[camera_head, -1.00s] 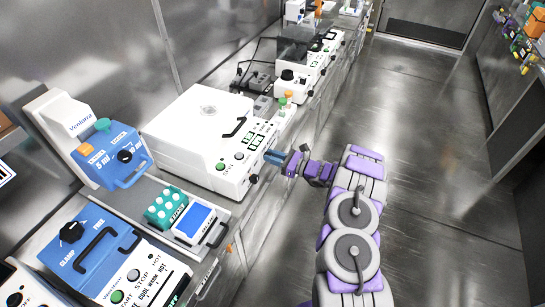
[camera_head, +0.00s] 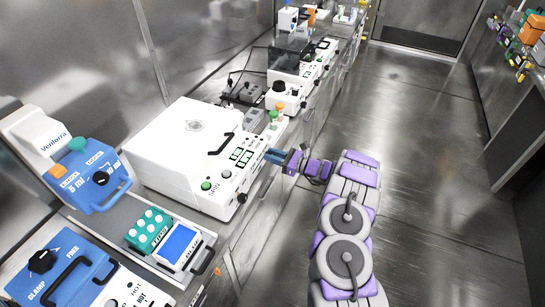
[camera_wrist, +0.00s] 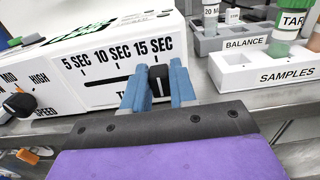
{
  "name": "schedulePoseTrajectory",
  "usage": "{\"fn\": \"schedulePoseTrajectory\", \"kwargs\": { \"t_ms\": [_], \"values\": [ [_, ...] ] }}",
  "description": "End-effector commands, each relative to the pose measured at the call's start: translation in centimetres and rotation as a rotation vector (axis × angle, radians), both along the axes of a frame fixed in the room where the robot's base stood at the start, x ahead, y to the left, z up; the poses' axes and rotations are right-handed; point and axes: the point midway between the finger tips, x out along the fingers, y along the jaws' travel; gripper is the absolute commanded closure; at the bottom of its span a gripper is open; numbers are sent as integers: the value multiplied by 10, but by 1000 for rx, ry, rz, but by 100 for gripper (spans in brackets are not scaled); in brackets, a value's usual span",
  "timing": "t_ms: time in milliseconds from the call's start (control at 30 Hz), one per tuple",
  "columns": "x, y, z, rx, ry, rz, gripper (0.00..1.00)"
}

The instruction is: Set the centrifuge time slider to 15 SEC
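The centrifuge (camera_head: 165,150) is a white box with a lid, on the left bench in the head view. In the wrist view its front panel (camera_wrist: 95,95) carries the labels 5 SEC, 10 SEC and 15 SEC above a dark horizontal slot (camera_wrist: 108,80). The black time slider knob (camera_wrist: 159,76) is at the right end of the slot, under the 15 SEC label. My gripper (camera_wrist: 159,84) has one blue finger on each side of the knob and appears shut on it. In the head view my gripper (camera_head: 272,155) is at the far part of the centrifuge front, hiding the slider.
A black speed knob (camera_wrist: 18,104) is left of the slider. A white samples rack (camera_wrist: 265,72) and a grey balance rack (camera_wrist: 225,42) stand to the right. The floor (camera_head: 420,160) at right is clear.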

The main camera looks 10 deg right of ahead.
Motion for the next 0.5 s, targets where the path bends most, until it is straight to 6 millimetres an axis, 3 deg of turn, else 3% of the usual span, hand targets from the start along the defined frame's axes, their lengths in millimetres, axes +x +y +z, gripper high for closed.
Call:
{"fn": "schedulePoseTrajectory", "kwargs": {
  "t_ms": [267,500],
  "values": [
    [0,1,2,1,-6,2,51],
    [-2,2,2,-2,-5,4,51]
  ]
}}
